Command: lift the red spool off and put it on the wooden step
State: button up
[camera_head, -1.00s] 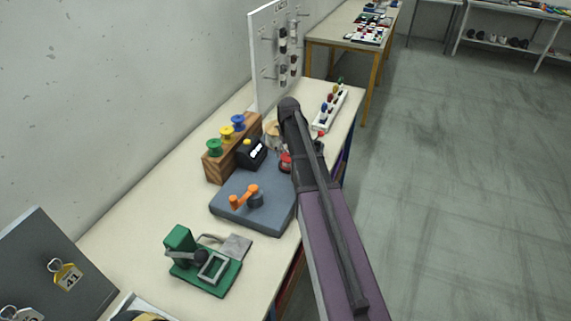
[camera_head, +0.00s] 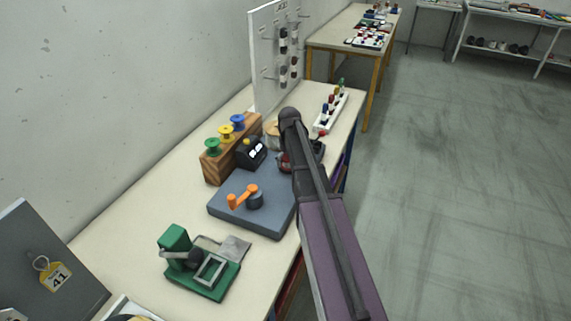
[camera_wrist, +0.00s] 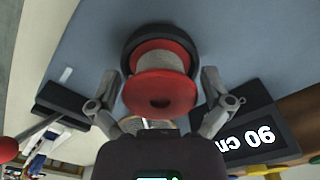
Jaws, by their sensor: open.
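The red spool (camera_wrist: 160,92), with red flanges and a pale wound middle, sits on a dark round holder (camera_wrist: 133,42) in the wrist view. In the head view the red spool (camera_head: 284,161) is mostly hidden behind my arm. My gripper (camera_wrist: 159,78) is open, with one finger on each side of the spool. Gaps seem to show between the fingers and the spool; contact cannot be told for certain. The wooden step (camera_head: 214,171) stands left of the spool in the head view. It bears a green, a yellow and a blue spool.
A black box with a display (camera_head: 251,154) stands between the step and the spool. A blue-grey base (camera_head: 225,208) with an orange crank (camera_head: 243,196) is in front. A lever with a red knob (camera_wrist: 7,149) is close on the other side. A white pegboard (camera_head: 264,65) stands behind.

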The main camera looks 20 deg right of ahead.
jog(key=c, duration=1)
jog(key=shift+r, duration=0.1)
jog(key=shift+c, duration=0.2)
notch_tip(320, 180, up, 3)
jog(key=p, duration=0.3)
jog(key=s+d+r+p, duration=0.1)
jog(key=s+d+p, duration=0.1)
jog(key=s+d, duration=0.6)
jog(key=s, duration=0.5)
jog(key=shift+s+d+r, duration=0.3)
jog(key=shift+r, duration=0.1)
